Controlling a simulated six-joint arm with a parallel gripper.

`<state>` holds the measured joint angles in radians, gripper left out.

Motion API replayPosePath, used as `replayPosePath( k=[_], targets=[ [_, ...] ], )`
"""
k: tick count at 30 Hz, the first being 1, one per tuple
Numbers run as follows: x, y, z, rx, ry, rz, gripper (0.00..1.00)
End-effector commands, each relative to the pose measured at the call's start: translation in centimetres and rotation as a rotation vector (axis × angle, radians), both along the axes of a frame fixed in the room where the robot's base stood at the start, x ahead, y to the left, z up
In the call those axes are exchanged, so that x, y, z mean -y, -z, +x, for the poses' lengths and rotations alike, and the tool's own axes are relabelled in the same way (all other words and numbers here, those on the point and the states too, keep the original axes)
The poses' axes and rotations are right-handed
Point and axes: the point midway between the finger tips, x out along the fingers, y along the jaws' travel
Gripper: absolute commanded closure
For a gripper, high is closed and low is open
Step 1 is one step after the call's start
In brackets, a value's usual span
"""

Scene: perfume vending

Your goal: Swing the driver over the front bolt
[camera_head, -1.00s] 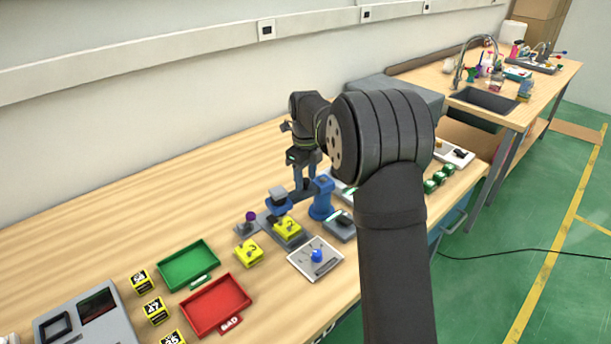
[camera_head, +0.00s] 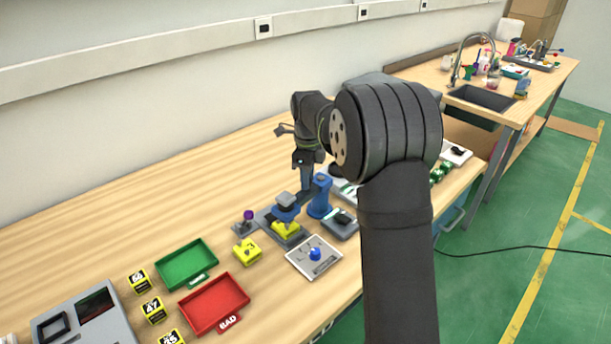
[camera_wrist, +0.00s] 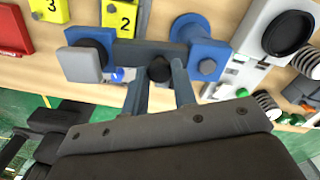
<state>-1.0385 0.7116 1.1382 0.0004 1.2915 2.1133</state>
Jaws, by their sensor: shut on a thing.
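The driver is a blue head with a grey cap (camera_head: 285,202) on a swing arm from a blue post (camera_head: 320,198). The head is over the rear part of the yellow block (camera_head: 285,231) in the grey fixture and hides part of it. In the wrist view the driver head (camera_wrist: 84,60) is left of the fingers and the yellow block marked 2 (camera_wrist: 121,19) lies beyond it. My gripper (camera_wrist: 160,85) is shut on the dark knob (camera_wrist: 159,69) of the swing arm, between head and post. I cannot make out the front bolt.
A loose yellow block marked 3 (camera_head: 247,252) and a purple-knobbed stand (camera_head: 247,217) are left of the fixture. A panel with a blue knob (camera_head: 315,256) is in front, a grey device (camera_head: 340,224) to the right. Green (camera_head: 187,265) and red (camera_head: 215,303) trays lie further left.

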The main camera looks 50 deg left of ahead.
Motion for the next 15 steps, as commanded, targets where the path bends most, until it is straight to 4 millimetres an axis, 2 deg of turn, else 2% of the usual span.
replayPosePath(
  k=[7, 8, 11, 15],
  targets=[
    [0.06, -0.09, 0.03, 0.001, -0.003, 0.0, 1.0],
    [0.06, -0.09, 0.03, 0.0, -0.003, -0.001, 0.73],
    [0.06, -0.09, 0.03, 0.0, -0.002, -0.001, 0.53],
    [0.04, -0.06, 0.02, 0.0, -0.002, -0.001, 0.53]
  ],
)
